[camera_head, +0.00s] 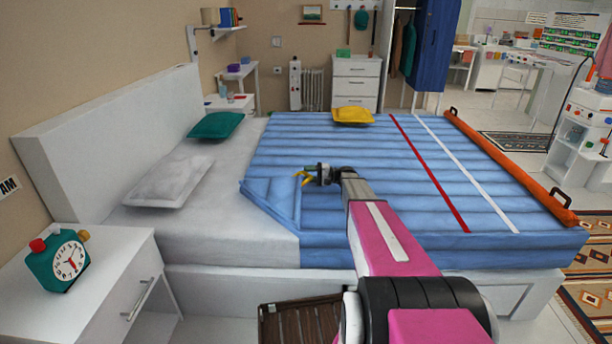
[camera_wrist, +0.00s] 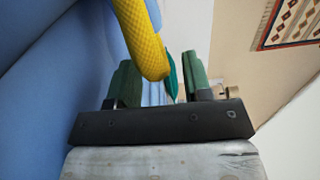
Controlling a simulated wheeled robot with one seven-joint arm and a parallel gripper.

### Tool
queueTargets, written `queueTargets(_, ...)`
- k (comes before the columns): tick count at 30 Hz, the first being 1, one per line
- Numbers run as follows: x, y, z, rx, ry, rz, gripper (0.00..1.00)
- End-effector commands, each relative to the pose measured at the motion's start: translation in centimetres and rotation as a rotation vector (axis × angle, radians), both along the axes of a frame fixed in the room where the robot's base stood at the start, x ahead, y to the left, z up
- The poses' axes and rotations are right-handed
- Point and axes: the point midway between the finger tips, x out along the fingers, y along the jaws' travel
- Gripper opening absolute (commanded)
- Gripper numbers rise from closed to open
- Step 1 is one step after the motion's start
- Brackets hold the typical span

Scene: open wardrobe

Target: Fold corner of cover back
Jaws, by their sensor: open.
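The blue quilted cover (camera_head: 345,160) lies over most of the bed. Its near-left corner is folded back as a triangular flap (camera_head: 272,197) lying on the cover, with the white sheet bare beside it. A yellow loop (camera_head: 305,178) shows at the flap's right side, right by my gripper (camera_head: 312,174). In the wrist view my gripper (camera_wrist: 160,82) is open, its two green fingers apart. The curved, textured yellow loop (camera_wrist: 142,38) reaches down to the gap between them, nearer the left finger. Whether it touches a finger I cannot tell.
A grey pillow (camera_head: 170,182) and a teal cushion (camera_head: 216,125) lie at the headboard side, a yellow cushion (camera_head: 352,115) on the cover's far edge. An orange roll (camera_head: 510,165) lines the bed's right end. A nightstand with a clock (camera_head: 64,262) stands at the near left.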

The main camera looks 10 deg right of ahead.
Motion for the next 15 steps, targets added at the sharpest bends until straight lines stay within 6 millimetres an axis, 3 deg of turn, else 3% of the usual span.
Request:
queueTargets(13, 0.22, 1.16, 0.03, 0.000, 0.000, 0.000, 0.45)
queueTargets(14, 0.22, 1.16, 0.03, 0.000, 0.000, 0.000, 0.42)
queueTargets(15, 0.22, 1.15, 0.03, 0.000, 0.000, 0.000, 0.29)
